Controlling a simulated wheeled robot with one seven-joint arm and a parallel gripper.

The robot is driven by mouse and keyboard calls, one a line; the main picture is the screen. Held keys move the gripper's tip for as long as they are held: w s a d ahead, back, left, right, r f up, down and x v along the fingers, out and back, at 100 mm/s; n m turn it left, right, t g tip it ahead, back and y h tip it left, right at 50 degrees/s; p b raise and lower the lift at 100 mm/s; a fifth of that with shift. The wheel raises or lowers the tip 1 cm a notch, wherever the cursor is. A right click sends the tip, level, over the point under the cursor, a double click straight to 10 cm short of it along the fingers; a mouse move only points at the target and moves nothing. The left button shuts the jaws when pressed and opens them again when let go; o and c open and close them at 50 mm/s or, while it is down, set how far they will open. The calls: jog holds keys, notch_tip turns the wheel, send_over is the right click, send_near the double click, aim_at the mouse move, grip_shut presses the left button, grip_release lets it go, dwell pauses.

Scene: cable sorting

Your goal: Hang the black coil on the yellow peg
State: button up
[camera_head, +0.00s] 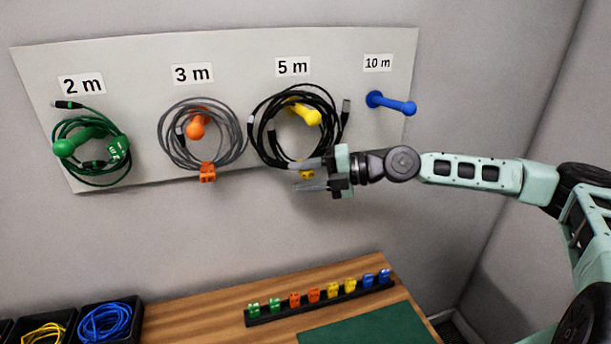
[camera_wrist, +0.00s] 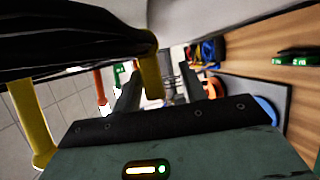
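The black coil (camera_head: 262,150) hangs on the board around the yellow peg (camera_head: 308,114), under the "5 m" label, with the peg's tip showing through its loop. A yellow clip (camera_head: 307,174) is at the bottom of the coil. My gripper (camera_head: 304,175) is just below the coil, its fingers apart on either side of the clip. In the wrist view the clip (camera_wrist: 150,72) hangs between the open fingers (camera_wrist: 160,85) with gaps visible. The dark coil strands (camera_wrist: 60,45) cross the upper left, and the yellow peg (camera_wrist: 33,125) is at left.
A green coil (camera_head: 88,168) hangs on the green peg and a grey coil (camera_head: 228,158) on the orange peg. The blue peg (camera_head: 392,103) is bare. Below, a wooden table (camera_head: 200,315) holds a rack of coloured clips (camera_head: 320,301), and bins with blue and yellow cables are at lower left.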

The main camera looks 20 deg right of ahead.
jog(key=shift+d, duration=0.1)
jog(key=b+v, duration=0.7)
jog(key=v, duration=1)
